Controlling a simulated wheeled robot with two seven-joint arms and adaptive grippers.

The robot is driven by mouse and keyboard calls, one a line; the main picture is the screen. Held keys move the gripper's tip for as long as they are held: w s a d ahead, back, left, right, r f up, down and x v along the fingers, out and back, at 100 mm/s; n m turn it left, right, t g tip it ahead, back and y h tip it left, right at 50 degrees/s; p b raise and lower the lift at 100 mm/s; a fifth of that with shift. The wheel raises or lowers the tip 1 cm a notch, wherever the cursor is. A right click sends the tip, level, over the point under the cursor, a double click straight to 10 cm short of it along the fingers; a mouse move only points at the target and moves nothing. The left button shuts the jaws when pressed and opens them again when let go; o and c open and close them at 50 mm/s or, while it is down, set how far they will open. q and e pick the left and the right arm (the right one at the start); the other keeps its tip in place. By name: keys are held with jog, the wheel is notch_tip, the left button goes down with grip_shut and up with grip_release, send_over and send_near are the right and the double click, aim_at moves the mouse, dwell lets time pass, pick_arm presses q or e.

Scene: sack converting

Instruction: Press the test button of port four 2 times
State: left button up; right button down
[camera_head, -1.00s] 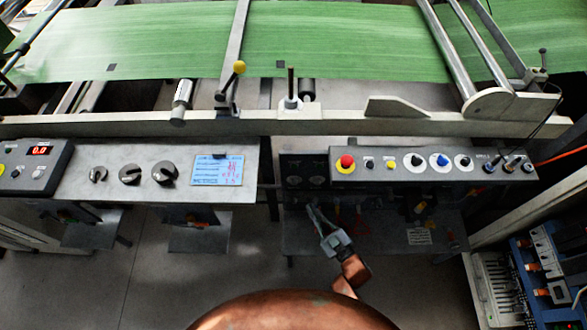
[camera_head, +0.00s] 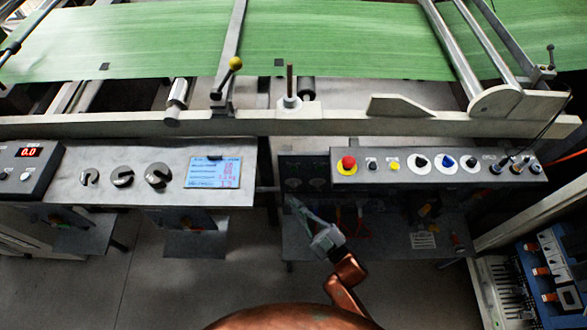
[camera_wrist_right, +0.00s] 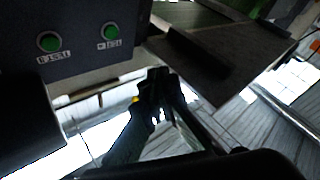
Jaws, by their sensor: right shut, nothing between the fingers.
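Two green round buttons on a dark panel show in the right wrist view: one at the left (camera_wrist_right: 48,41) and one nearer the middle (camera_wrist_right: 110,31). Each has a small white label that appears upside down, and I cannot read its port number surely. In the head view the dark panel (camera_head: 303,172) sits between the two control boxes, its details too dim to tell. My right gripper (camera_head: 291,202) is just below it, shut and empty. In the wrist view its fingers (camera_wrist_right: 163,80) are apart from both buttons. My left gripper is out of view.
A grey control box (camera_head: 430,181) with a red button (camera_head: 347,164) and several knobs stands to the right. Another box with a lit screen (camera_head: 213,173) stands to the left. A long pale beam (camera_head: 400,126) runs behind them. A shelf (camera_head: 380,248) lies below.

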aim_at(294, 169)
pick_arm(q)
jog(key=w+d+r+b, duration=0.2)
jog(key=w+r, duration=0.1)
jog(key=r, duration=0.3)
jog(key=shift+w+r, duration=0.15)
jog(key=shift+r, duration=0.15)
pick_arm(e)
jog(key=w, duration=0.8)
jog(key=shift+w, duration=0.2)
dwell(0.4)
jog(key=shift+w, duration=0.4)
